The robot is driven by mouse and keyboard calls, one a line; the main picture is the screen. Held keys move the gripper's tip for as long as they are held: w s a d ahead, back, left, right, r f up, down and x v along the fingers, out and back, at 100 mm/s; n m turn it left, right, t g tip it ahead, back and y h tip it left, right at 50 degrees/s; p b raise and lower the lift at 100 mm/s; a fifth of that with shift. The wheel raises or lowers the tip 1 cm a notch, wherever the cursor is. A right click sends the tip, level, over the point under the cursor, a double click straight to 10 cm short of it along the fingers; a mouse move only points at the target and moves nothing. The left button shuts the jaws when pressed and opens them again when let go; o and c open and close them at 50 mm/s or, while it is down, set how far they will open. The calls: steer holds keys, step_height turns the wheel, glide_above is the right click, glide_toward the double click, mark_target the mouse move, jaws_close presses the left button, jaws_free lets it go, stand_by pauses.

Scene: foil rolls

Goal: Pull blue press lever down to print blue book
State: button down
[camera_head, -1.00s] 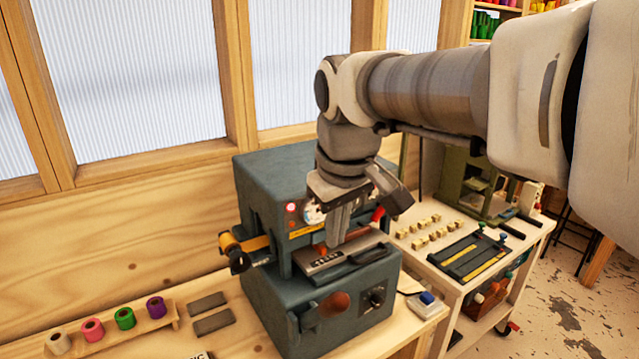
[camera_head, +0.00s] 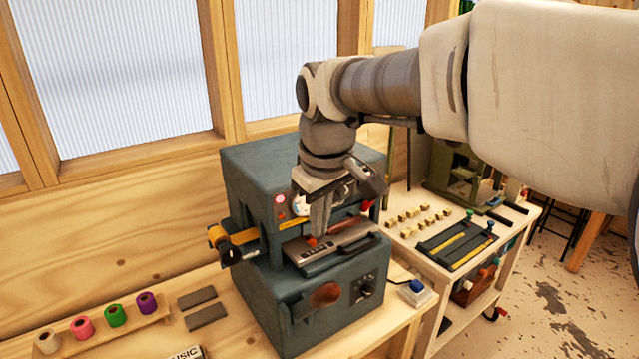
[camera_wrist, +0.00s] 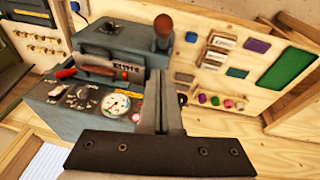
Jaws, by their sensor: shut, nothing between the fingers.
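The blue-grey press (camera_head: 318,267) stands on the wooden bench, and in the wrist view (camera_wrist: 105,42) it lies beyond the fingers. Its lever has a brown rounded handle (camera_head: 325,296) low on the front; in the wrist view the handle (camera_wrist: 163,25) shows just past the fingertips. My gripper (camera_head: 317,234) is shut and empty, in front of the press's upper part and above the lever handle. My gripper's fingers also show in the wrist view (camera_wrist: 162,76), close together and pointing towards the handle, apparently not touching it. I cannot make out a blue book.
Foil rolls (camera_head: 115,315) stand on a rack at the left of the bench, beside two grey plates (camera_head: 205,311). A dial gauge (camera_wrist: 116,104) is on the press. A side cart (camera_head: 455,240) at the right carries small blocks and a green machine (camera_head: 462,180).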

glide_above(326, 284)
steer(key=w+a, duration=0.1)
steer(key=a, duration=0.1)
steer(key=f, duration=0.7)
steer(key=shift+w+d+f, duration=0.1)
steer(key=shift+d+f, duration=0.1)
steer(key=shift+d, duration=0.05)
steer(key=shift+s+d+f+p, duration=0.2)
steer(key=shift+d+f, duration=0.05)
steer(key=shift+f, duration=0.25)
steer(key=shift+s+d+f+p, duration=0.15)
steer(key=shift+s+d+f, duration=0.1)
steer(key=shift+f, duration=0.2)
steer(key=shift+s+d+f, duration=0.2)
steer(key=shift+d+f, duration=0.1)
steer(key=shift+f, duration=0.35)
